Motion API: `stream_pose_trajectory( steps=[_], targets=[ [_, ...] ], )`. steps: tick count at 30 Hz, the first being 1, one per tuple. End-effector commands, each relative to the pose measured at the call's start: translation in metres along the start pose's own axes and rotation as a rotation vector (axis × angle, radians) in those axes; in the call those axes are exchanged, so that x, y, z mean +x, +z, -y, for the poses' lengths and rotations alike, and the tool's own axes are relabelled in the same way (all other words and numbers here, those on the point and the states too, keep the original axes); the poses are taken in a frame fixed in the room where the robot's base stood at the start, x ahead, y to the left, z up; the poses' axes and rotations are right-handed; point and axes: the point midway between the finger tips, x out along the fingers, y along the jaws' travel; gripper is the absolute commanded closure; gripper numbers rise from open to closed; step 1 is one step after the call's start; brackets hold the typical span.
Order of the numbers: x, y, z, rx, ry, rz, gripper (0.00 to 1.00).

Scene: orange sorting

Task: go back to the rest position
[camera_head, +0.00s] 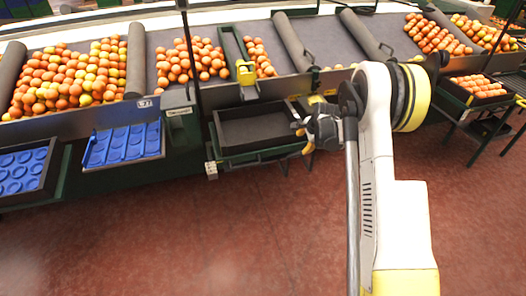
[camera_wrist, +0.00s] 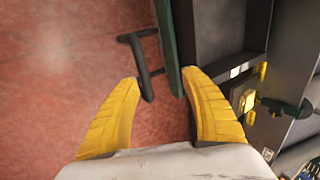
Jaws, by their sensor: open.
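My arm reaches from the lower right of the head view toward the sorting bench. My gripper (camera_head: 306,138) is at the right edge of an empty dark tray (camera_head: 262,155) on a green stand. In the wrist view, the two yellow fingers of my gripper (camera_wrist: 165,98) are spread apart with nothing between them. The red floor and part of a dark handle-like bar (camera_wrist: 142,65) show past the fingertips. The dark tray's stand edge (camera_wrist: 172,50) lies just beyond the right finger. The rest position itself is not marked in either view.
Oranges lie in sloping bins (camera_head: 75,78) along the bench, split by grey rollers (camera_head: 135,60). Blue trays (camera_head: 123,145) stand at the left. A crate of oranges (camera_head: 480,86) stands at the right. The red floor (camera_head: 200,235) in front is clear.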

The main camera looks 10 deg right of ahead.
Motion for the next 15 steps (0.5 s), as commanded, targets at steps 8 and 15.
stream_pose_trajectory(
  steps=[8,15],
  targets=[
    [-0.006,0.002,0.002,-0.013,-0.001,0.000,0.46],
    [-0.098,0.038,0.019,-0.227,-0.012,-0.008,0.46]
  ],
)
